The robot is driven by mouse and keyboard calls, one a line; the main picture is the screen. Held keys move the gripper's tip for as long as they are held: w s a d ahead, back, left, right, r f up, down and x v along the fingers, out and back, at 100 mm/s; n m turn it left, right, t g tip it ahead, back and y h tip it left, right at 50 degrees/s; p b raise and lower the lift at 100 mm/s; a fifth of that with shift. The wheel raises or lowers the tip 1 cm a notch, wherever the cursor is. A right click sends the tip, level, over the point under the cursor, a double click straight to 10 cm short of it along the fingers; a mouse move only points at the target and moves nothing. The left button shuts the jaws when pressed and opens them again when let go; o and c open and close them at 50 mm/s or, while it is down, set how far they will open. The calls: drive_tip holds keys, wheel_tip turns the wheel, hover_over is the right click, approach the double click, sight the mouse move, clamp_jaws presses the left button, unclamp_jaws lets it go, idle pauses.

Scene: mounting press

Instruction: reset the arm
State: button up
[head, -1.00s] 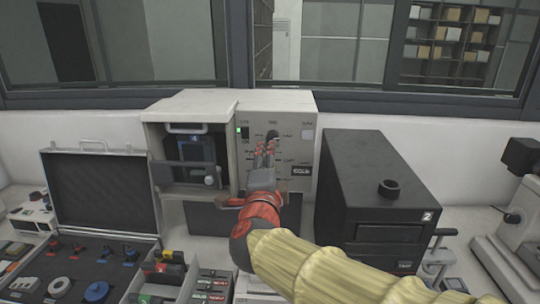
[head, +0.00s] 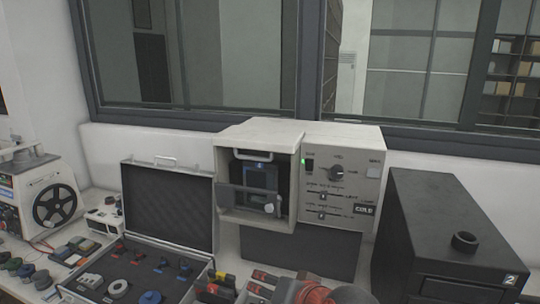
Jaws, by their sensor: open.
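My gripper (head: 259,283) is low at the bottom edge, pointing left, with its red and black fingers apart and empty. Its red wrist is partly cut off by the frame. The mounting press (head: 262,128) stands behind and above it, clear of the gripper.
An open case (head: 168,205) with pucks and small parts stands left of the press. A black cabinet (head: 450,225) marked 2 stands at right. A machine with a black wheel (head: 54,205) is far left. Colourful items lie close by my gripper.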

drive_tip(key=s+d+f+n+g+h, duration=0.35)
drive_tip(key=s+d+f, duration=0.25)
drive_tip(key=s+d, duration=0.5)
drive_tip(key=s+d+r+h, duration=0.1)
drive_tip(key=s+d, duration=0.5)
drive_tip(key=d, duration=0.1)
drive_tip(key=shift+s+d+r+m, duration=0.2)
drive_tip(key=shift+s+d+m, duration=0.1)
drive_tip(key=shift+m, duration=0.05)
drive_tip(key=shift+g+h, duration=0.25)
drive_tip(key=shift+c, duration=0.2)
drive_tip(key=c, duration=1.1)
clamp_jaws()
